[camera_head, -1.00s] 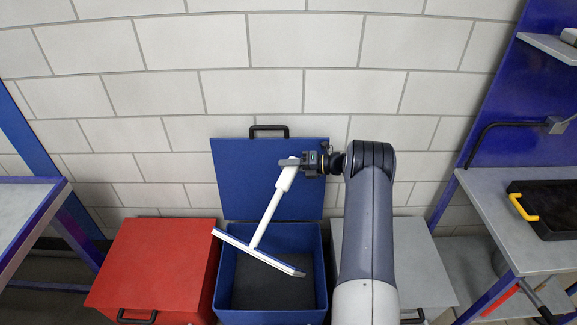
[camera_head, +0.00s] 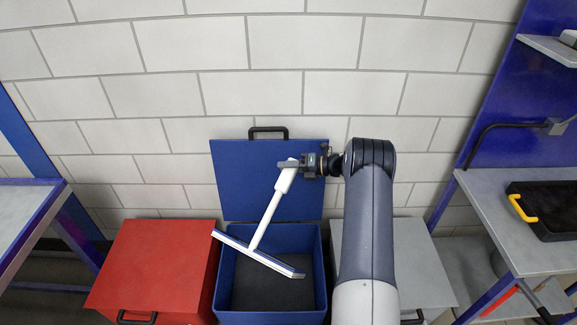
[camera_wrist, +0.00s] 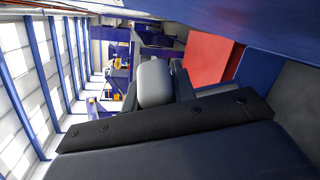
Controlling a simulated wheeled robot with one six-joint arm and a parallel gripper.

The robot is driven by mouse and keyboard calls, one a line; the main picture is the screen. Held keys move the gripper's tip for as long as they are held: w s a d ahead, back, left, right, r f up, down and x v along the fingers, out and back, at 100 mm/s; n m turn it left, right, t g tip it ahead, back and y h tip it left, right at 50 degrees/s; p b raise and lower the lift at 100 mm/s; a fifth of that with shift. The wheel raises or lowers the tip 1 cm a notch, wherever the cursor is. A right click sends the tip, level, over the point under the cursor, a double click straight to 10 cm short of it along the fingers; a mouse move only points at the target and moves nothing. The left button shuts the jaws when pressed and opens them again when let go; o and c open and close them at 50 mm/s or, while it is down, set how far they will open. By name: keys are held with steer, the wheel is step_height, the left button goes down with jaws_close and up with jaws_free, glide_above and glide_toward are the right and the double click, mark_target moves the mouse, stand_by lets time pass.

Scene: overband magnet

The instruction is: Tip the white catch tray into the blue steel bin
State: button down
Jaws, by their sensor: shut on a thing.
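The white catch tray (camera_head: 258,254) hangs over the open blue steel bin (camera_head: 318,290), seen nearly edge-on as a thin slanted strip. Its left end is higher in the picture and overlaps the bin's left rim; its right end is over the opening. Its white handle (camera_head: 270,212) rises to the upper right. My gripper (camera_head: 291,164) is shut on the handle's top end, in front of the bin's raised lid (camera_head: 235,175). In the wrist view a pale rounded handle end (camera_wrist: 155,84) sits between dark fingers. The tray's face and any contents are hidden; the visible bin floor is dark and bare.
A shut red bin (camera_head: 160,265) stands left of the blue one, and a grey bin (camera_head: 425,265) stands right, partly behind my arm. A block wall is behind. Side benches hold a black tray with a yellow handle (camera_head: 523,208) at right.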

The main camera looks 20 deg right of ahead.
mark_target(280, 179)
steer(key=shift+n+h, duration=0.3)
steer(key=shift+n, duration=0.4)
steer(key=shift+s+a+r+p, duration=0.55)
steer(key=shift+s+a+p, duration=0.1)
steer(key=shift+s+a, duration=0.2)
steer(key=shift+s+a+r+p, duration=0.55)
steer(key=shift+s+a, duration=0.2)
steer(key=shift+a, duration=0.15)
steer(key=shift+s+a, duration=0.1)
steer(key=shift+a, duration=0.05)
steer(key=shift+n+h, duration=0.4)
steer(key=shift+n, duration=0.3)
steer(key=shift+s+a+r+p, duration=0.15)
steer(key=shift+s+a+r, duration=0.05)
steer(key=shift+s+a, duration=0.45)
steer(key=shift+s+a+r+p, duration=0.2)
steer(key=shift+s+a, duration=0.4)
steer(key=shift+a, duration=0.1)
steer(key=shift+s+a+r+p, duration=0.15)
steer(key=shift+s+a+r, duration=0.05)
steer(key=shift+s+a, duration=0.45)
